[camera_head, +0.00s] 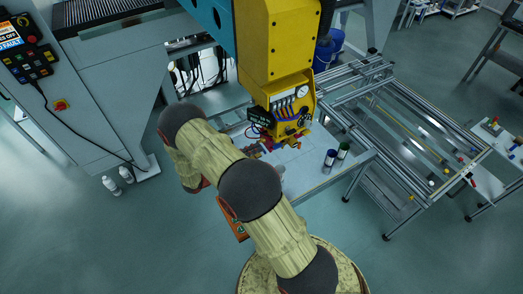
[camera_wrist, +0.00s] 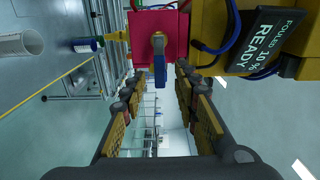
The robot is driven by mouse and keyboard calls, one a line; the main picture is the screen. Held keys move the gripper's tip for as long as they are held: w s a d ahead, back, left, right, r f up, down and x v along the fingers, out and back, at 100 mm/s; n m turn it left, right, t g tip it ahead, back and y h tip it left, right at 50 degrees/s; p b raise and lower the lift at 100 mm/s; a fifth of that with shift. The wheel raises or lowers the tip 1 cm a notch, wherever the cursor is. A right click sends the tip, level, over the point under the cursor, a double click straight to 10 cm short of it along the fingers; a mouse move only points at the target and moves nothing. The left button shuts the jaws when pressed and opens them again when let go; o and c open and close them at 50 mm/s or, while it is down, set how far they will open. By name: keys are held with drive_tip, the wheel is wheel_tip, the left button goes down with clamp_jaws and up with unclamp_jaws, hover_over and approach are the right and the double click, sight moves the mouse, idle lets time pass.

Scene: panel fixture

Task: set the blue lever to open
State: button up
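The blue lever (camera_wrist: 159,62) shows in the wrist view, on the front of a red block (camera_wrist: 172,22). Its blue handle points down the picture from a greyish pivot. My gripper (camera_wrist: 159,84) is open, with one yellow-padded finger on each side of the picture. The lever's handle lies in line with the gap between the fingertips; whether it is inside the gap or just beyond it I cannot tell, and no finger visibly touches it. In the head view my arm reaches the yellow machine head (camera_head: 288,110); the lever is too small to make out there, and my gripper is mostly hidden.
A dark display (camera_wrist: 262,40) reading "FOULED 10% READY" and blue cables sit close right of the red block in the wrist view. A yellow fitting (camera_wrist: 117,36) is at its left. In the head view, two small containers (camera_head: 336,156) stand on the light table (camera_head: 300,182).

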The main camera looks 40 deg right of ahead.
drive_tip(key=v, duration=0.8)
idle(0.4)
